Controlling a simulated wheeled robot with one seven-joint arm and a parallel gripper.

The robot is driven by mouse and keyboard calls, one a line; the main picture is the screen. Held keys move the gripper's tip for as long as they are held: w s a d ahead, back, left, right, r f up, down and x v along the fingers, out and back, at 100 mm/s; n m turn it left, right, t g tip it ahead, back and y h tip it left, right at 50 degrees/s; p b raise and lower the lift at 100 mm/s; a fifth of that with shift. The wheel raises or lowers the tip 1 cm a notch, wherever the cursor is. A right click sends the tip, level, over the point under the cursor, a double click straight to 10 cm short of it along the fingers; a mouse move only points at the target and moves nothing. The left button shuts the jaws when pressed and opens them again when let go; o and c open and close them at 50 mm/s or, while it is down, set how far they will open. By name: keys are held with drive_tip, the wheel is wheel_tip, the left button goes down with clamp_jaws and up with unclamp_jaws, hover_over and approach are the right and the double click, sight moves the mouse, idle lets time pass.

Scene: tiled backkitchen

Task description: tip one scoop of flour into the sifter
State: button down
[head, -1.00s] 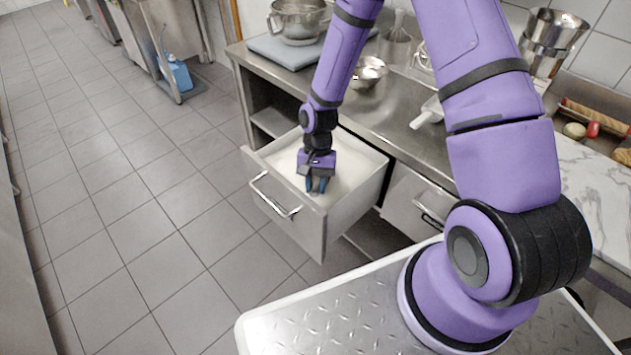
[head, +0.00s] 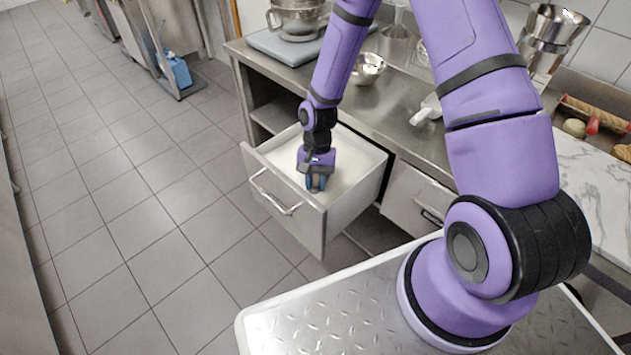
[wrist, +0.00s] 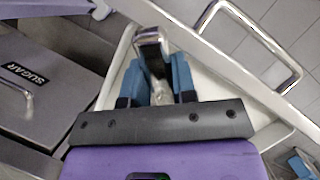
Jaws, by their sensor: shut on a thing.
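An open drawer (head: 353,182) holds white flour (head: 350,155). My gripper (head: 316,182) is down inside it, close to the front panel, pointing downward. In the wrist view my gripper's (wrist: 157,85) blue fingers are shut on a shiny metal scoop (wrist: 151,42), whose handle rises between them. The scoop's bowl is hidden, so I cannot tell what it holds. At the back of the counter, a metal vessel with a side handle, perhaps the sifter (head: 298,22), stands on a grey board; its inside is not visible.
A small metal bowl (head: 368,68) and a white scoop (head: 428,109) are on the steel counter (head: 395,112). Tall metal vessels (head: 548,35) stand at the right. The drawer labelled SUGAR (wrist: 40,95) is beside the flour drawer. The floor left of the drawer is clear.

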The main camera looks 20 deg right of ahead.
sight(318, 175)
drive_tip(key=shift+w+d, duration=0.1)
drive_tip(key=shift+w, duration=0.05)
drive_tip(key=shift+w+d+f, duration=0.2)
drive_tip(key=shift+w+d, duration=0.05)
drive_tip(key=shift+w, duration=0.2)
drive_tip(key=shift+w+d+f, duration=0.3)
drive_tip(key=shift+w+d, duration=0.35)
drive_tip(key=shift+w, duration=0.15)
drive_tip(key=shift+a+r, duration=0.1)
idle(0.8)
drive_tip(key=shift+w+a+r, duration=0.15)
drive_tip(key=shift+w+r, duration=0.25)
drive_tip(key=shift+r, duration=0.2)
drive_tip(key=shift+s+r, duration=0.15)
drive_tip(key=shift+r, duration=2.55)
wheel_tip(318, 175, up, 12)
drive_tip(key=t+h, duration=0.1)
drive_tip(key=t, duration=0.2)
